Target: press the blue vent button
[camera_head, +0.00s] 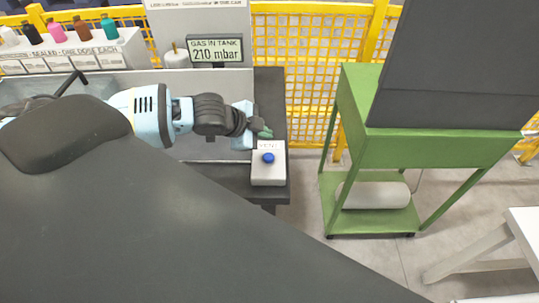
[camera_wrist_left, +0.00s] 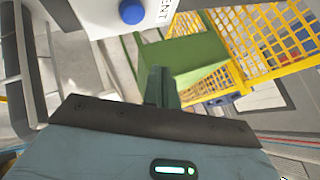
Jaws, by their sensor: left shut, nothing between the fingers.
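The blue vent button (camera_head: 268,157) sits on top of a small white box (camera_head: 268,176) labelled VENT, at the right end of the dark bench. My left gripper (camera_head: 265,133) is just behind the box in the head view, with its fingertips shut and empty. A small gap shows between the fingertips and the button. In the left wrist view, the button (camera_wrist_left: 132,11) is at the top edge, and the shut fingers (camera_wrist_left: 160,86) point up the picture below and right of it. My right gripper is not in view.
A display (camera_head: 215,51) reads "GAS IN TANK 210 mbar". A green cart (camera_head: 417,147) stands to the right with a pale cylinder (camera_head: 375,195) on its lower shelf. A yellow mesh fence (camera_head: 300,60) is behind. Several coloured bottles stand on a white rack (camera_head: 70,55) at left.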

